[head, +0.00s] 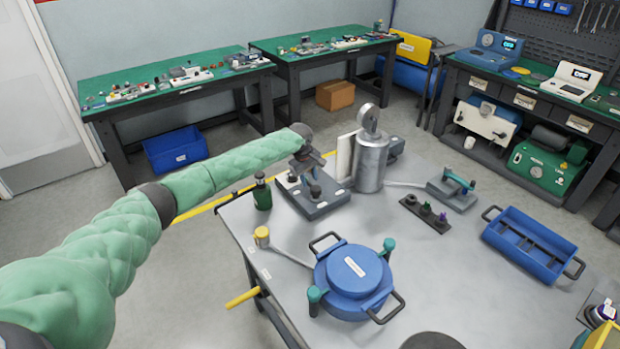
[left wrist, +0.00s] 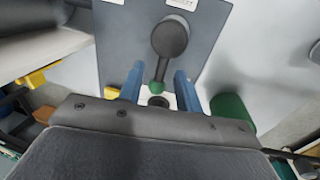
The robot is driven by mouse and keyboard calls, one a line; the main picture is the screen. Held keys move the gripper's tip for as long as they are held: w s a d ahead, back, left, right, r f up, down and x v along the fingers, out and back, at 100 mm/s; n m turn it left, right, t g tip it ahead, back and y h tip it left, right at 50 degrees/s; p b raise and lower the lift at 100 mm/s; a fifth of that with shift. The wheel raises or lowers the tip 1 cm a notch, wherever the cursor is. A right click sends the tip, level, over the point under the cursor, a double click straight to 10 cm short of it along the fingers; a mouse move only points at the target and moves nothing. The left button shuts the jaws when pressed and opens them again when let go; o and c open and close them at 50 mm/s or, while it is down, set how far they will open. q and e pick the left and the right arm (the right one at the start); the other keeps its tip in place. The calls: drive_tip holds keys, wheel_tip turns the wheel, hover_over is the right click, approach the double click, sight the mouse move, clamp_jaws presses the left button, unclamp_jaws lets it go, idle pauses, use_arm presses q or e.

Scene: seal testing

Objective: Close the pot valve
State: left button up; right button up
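My left gripper (head: 309,177) is above a grey valve block (head: 325,208) on the table. In the left wrist view its two blue fingers (left wrist: 160,88) are open, one on each side of the green tip of a dark lever (left wrist: 169,40). Gaps show between fingers and tip, and I see no grip on it. The lever's round dark end lies farther up the grey plate (left wrist: 211,35). The blue pot (head: 350,280), with a lid and green clamps, stands nearer in the head view. My right gripper is not in view.
A metal cylinder with a round gauge (head: 371,160) stands close right of the gripper. A green bottle (head: 262,194) is to its left. A yellow-capped hose end (head: 262,237) lies near the pot. A blue tray (head: 525,250) is at the right.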

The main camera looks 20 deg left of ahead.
use_arm(q)
drive_tip(key=shift+f, duration=0.65)
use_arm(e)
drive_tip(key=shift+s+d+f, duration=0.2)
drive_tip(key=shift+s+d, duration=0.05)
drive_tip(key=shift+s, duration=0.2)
use_arm(q)
drive_tip(key=shift+f, duration=0.1)
drive_tip(key=shift+c, duration=0.2)
clamp_jaws()
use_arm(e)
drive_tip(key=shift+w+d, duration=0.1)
